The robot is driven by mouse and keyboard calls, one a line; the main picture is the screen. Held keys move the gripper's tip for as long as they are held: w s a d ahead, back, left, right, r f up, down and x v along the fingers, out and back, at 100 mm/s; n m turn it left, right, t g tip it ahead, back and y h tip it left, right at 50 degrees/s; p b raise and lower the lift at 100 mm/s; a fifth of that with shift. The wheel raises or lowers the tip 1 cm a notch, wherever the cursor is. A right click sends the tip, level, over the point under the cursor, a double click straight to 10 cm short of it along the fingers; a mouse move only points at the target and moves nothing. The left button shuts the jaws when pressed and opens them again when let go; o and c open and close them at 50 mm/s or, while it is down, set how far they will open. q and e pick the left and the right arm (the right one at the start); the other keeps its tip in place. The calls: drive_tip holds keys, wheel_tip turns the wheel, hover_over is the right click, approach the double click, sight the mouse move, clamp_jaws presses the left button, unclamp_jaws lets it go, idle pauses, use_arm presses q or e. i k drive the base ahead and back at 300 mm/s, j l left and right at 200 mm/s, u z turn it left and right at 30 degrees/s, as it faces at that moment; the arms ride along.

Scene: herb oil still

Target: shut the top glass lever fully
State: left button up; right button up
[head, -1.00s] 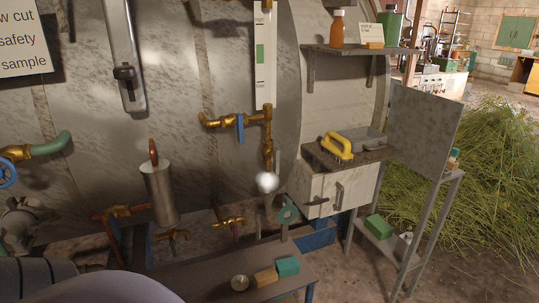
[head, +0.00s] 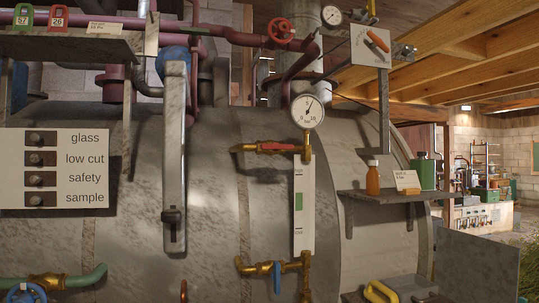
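The top glass lever (head: 283,147) is red and lies roughly level, along the brass fitting at the top of the sight glass. The sight glass (head: 299,215) is an upright strip with a green band on the front of the boiler. A lower lever (head: 277,277), blue, stands upright across its brass pipe at the glass's bottom. Neither of my grippers shows in the head view.
A round gauge (head: 307,111) sits just above the top lever. A shelf (head: 390,196) with an orange bottle (head: 373,178) and a green bottle juts out to the right. A label panel (head: 54,168) is at left. Pipes with a red handwheel (head: 281,31) run above.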

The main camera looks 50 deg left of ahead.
sight(275, 147)
drive_tip(key=u, duration=1.5)
